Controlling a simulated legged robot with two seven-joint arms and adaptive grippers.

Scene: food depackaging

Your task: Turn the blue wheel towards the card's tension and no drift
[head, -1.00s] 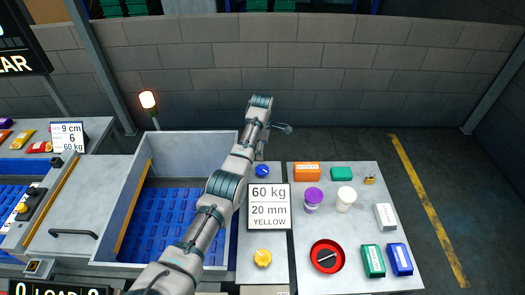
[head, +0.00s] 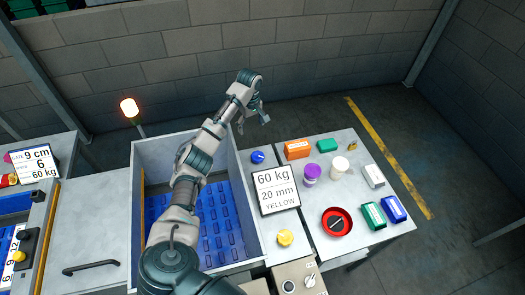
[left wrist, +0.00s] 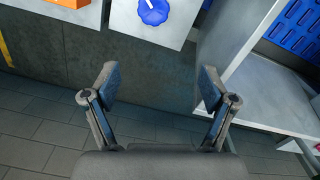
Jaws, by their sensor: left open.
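The blue wheel (head: 257,157) sits at the far end of a narrow grey counter. It also shows at the top of the left wrist view (left wrist: 153,12), with a white mark on it. The card (head: 276,190), just nearer than the wheel, reads 60 kg, 20 mm, YELLOW. My left gripper (head: 253,115) is open and empty, beyond the blue wheel and apart from it. In the left wrist view its two spread fingers (left wrist: 158,85) have only floor and the counter's side between them. My right gripper is not in view.
A yellow knob (head: 285,238) sits nearer on the same counter. A bin with a blue slatted floor (head: 225,225) lies to the left, under my arm. To the right, a table (head: 320,208) holds an orange box (head: 297,149), jars and a red dish (head: 337,221).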

